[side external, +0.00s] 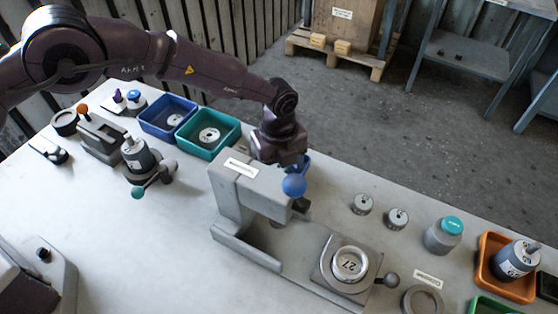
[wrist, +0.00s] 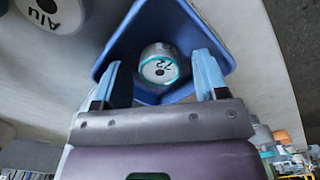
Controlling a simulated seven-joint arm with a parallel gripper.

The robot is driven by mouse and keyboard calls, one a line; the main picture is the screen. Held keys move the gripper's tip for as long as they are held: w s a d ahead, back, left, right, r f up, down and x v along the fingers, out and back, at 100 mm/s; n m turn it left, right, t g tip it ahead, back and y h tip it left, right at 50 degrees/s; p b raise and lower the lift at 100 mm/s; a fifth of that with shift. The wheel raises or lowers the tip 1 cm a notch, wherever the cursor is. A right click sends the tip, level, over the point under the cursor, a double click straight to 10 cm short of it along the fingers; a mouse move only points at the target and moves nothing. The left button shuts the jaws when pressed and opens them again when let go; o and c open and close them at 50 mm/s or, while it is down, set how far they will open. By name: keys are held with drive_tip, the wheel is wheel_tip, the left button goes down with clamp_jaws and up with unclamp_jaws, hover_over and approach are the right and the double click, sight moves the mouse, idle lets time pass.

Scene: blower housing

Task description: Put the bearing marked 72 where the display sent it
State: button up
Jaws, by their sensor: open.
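A round bearing (wrist: 160,67) with a white face and teal ring lies in a blue bin (wrist: 118,42) in the wrist view; its mark looks like an upside-down 72. My gripper (wrist: 157,60) is open, its two blue fingers on either side of the bearing, with visible gaps. In the side view my gripper's body (side external: 280,143) is behind the grey press (side external: 250,190), which hides the fingertips and most of the bin (side external: 305,163). Another silver ring part (side external: 350,264), marked with what reads as 27, sits on the press's plate. No readable display shows.
A blue tray (side external: 152,127) and a green tray (side external: 190,143) hold round parts at the left. Two small cylinders (side external: 362,204), a teal-capped jar (side external: 443,237) and an orange tray (side external: 488,275) stand at the right. The press's blue ball knob (side external: 294,186) is close to my gripper.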

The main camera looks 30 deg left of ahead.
wheel_tip(320, 180, up, 12)
drive_tip(key=shift+r, duration=0.15)
idle(0.4)
drive_tip(key=s+a+r+n+t, duration=0.1)
drive_tip(key=s+a+r+n, duration=0.4)
drive_tip(key=a+r, duration=0.4)
drive_tip(key=s+a+r+n+t, duration=0.25)
drive_tip(key=a+r+n, duration=0.35)
drive_tip(key=r, duration=0.5)
drive_tip(key=s+a+r+n+t, duration=0.1)
drive_tip(key=s+a+n, duration=0.4)
drive_tip(key=s, duration=0.5)
drive_tip(key=s+a+n+t, duration=0.1)
drive_tip(key=s+a+n, duration=0.5)
drive_tip(key=s+n, duration=0.3)
drive_tip(key=shift+s+r, duration=0.4)
drive_tip(key=shift+s, duration=0.3)
